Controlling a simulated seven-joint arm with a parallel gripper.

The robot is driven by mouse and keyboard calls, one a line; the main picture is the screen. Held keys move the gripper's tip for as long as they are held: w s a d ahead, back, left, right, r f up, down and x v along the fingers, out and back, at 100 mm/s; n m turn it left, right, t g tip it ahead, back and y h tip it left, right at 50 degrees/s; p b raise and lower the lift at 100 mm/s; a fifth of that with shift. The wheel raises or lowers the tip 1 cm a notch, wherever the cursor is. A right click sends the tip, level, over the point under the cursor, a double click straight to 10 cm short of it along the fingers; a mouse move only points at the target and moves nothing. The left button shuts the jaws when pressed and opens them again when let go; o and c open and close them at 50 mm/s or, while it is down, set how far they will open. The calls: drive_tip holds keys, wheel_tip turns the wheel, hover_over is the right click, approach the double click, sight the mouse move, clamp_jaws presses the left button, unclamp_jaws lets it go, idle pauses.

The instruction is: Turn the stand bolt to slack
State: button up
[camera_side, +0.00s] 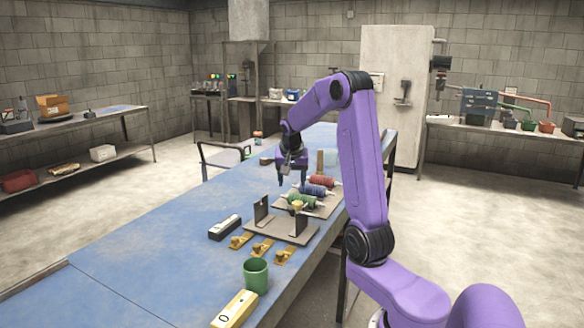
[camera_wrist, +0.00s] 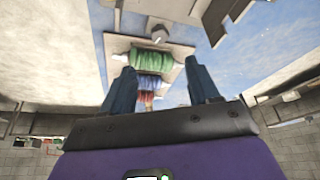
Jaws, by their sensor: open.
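The stand (camera_side: 268,230) is a grey plate with two dark uprights, on the blue table. My gripper (camera_side: 292,184) hangs fingers down behind the stand, beside the spools and apart from the stand. In the wrist view my gripper (camera_wrist: 162,88) is open, with nothing between its fingers. Beyond the fingers are a green spool (camera_wrist: 151,60), a blue spool (camera_wrist: 150,82) and a partly hidden red spool (camera_wrist: 147,97).
The spool board (camera_side: 322,210) lies right behind the stand. In front of the stand are several brass pieces (camera_side: 263,246), a green cup (camera_side: 256,274) and a yellow block (camera_side: 236,308). A black-and-white box (camera_side: 225,227) lies to its left. The table's left part is clear.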

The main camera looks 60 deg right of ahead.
drive_tip(key=v, duration=0.5)
drive_tip(key=m+y, duration=0.7)
drive_tip(key=m, duration=0.4)
hover_over(292, 212)
drive_tip(key=s+d, duration=0.3)
drive_tip(key=d, duration=0.3)
drive_tip(key=d+m+y, duration=0.1)
drive_tip(key=d, duration=0.1)
drive_tip(key=shift+t, duration=0.3)
drive_tip(key=x, duration=1.7)
drive_tip(key=shift+s+a+f, duration=0.2)
drive_tip(key=shift+s, duration=0.1)
drive_tip(key=shift+c, duration=0.2)
drive_tip(key=c, duration=1)
